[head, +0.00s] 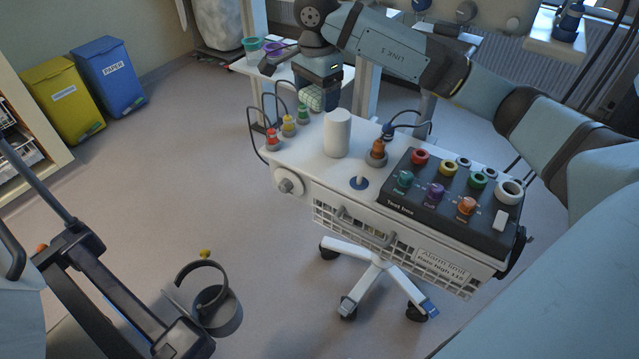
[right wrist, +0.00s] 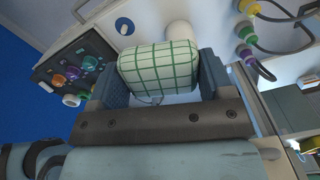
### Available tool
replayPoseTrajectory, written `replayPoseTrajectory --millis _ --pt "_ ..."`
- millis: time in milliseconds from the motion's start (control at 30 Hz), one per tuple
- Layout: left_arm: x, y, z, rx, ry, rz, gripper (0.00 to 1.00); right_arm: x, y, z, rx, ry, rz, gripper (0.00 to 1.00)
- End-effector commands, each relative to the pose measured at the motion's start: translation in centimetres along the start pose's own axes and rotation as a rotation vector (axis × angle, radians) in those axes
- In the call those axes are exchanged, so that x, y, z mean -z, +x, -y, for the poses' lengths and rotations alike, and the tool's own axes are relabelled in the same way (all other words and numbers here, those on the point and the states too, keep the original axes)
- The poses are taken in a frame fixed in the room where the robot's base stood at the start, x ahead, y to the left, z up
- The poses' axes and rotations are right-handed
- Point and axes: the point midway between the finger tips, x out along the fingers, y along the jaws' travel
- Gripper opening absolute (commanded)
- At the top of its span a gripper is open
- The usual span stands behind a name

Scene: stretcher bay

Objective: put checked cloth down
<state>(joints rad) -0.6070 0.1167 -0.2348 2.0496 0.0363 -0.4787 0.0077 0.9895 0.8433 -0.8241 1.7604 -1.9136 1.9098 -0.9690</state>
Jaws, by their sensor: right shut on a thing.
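The checked cloth (head: 317,98) is pale with green grid lines and shows as a small bundle below my right gripper (head: 318,84). In the right wrist view the cloth (right wrist: 158,66) lies between the two blue-grey fingers of my right gripper (right wrist: 160,85), which is shut on it. In the head view the gripper hangs near the far edge of the white trolley top (head: 350,150), behind a white cylinder (head: 337,133). I cannot tell whether the cloth touches any surface. My left gripper is not in view.
A black panel (head: 410,205) with coloured knobs fills the trolley's right part. Coloured connectors with cables (head: 288,126) stand at its left end. Behind is a white surface (head: 245,67) with a green bowl (head: 252,46). Yellow (head: 62,98) and blue (head: 108,75) bins stand at left.

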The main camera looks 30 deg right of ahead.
Motion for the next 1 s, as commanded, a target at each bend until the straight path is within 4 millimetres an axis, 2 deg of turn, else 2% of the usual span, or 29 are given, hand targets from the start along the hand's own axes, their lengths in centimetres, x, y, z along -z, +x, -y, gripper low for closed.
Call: replayPoseTrajectory --millis 33,133,233,600,700,800,1000 --pt "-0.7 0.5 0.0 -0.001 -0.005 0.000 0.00 0.4 0.4 0.2 0.000 0.042 0.004 0.55" --pt "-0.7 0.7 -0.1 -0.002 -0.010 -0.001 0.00 0.9 0.5 0.3 -0.004 0.099 0.008 0.55" --pt "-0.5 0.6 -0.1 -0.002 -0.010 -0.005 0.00 1.0 1.8 0.3 -0.007 0.116 0.010 0.55" --pt "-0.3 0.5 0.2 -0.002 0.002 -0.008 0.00 0.9 11.6 0.2 -0.009 0.115 0.010 0.55" --pt "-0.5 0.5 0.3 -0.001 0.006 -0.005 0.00 0.8 13.7 0.2 -0.007 0.113 0.010 0.55" --pt "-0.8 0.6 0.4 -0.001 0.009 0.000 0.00 0.9 15.1 0.2 -0.006 0.114 0.009 0.55" --pt "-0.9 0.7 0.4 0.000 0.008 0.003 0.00 0.8 16.3 0.2 -0.005 0.112 0.009 0.55"
